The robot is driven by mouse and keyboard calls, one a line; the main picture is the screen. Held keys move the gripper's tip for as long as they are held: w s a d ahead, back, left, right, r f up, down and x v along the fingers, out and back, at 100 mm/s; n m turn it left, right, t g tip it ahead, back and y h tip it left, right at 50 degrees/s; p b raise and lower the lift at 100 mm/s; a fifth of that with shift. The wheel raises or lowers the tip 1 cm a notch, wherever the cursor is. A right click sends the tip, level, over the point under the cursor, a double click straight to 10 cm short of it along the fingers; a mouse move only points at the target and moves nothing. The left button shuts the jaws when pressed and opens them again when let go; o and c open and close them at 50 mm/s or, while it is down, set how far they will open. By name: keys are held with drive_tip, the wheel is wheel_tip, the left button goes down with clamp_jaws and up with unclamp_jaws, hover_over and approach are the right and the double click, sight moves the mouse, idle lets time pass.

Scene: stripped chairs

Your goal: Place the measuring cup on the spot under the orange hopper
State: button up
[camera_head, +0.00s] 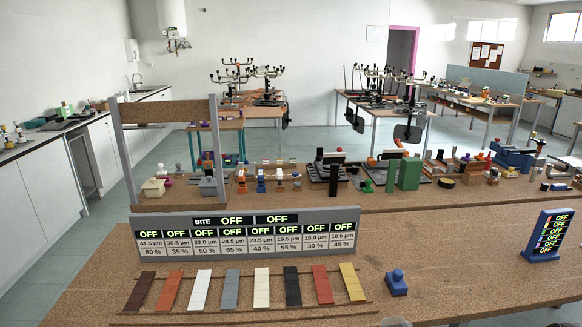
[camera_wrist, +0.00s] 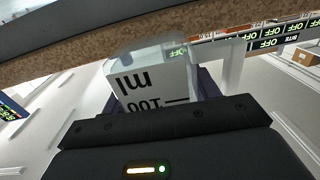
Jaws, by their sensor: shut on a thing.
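The measuring cup (camera_wrist: 140,62) is whitish and translucent, with dark "100 ml" lettering that appears upside down in the wrist view. My gripper (camera_wrist: 158,98) is shut on it; dark purplish finger parts show beside the cup. The cup is close to the cork-coloured table edge in that view. In the head view, a pale rounded shape (camera_head: 396,322) is cut off at the bottom edge; I cannot tell whether it is the cup. I cannot make out an orange hopper or the spot under it for certain.
The near bench (camera_head: 450,255) holds a display board (camera_head: 246,228) reading OFF, a row of coloured strips (camera_head: 230,290), a blue knobbed block (camera_head: 397,283) and a blue display stand (camera_head: 549,236). Small devices crowd the bench behind. The near bench's right part is mostly bare.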

drive_tip(key=s+a+f+h+p, duration=0.1)
drive_tip(key=s+a+f, duration=0.1)
drive_tip(key=a, duration=0.4)
drive_tip(key=s+a+f+m+h+p, duration=0.1)
drive_tip(key=s+a+f, duration=0.1)
drive_tip(key=a+f, duration=0.3)
drive_tip(key=shift+a+f+p, duration=0.25)
drive_tip(key=shift+a+p, duration=0.15)
drive_tip(key=shift+a, duration=0.35)
drive_tip(key=shift+a, duration=0.1)
drive_tip(key=shift+d, duration=0.2)
drive_tip(key=shift+s, duration=0.15)
drive_tip(key=shift+a, duration=0.1)
idle(1.4)
idle(0.4)
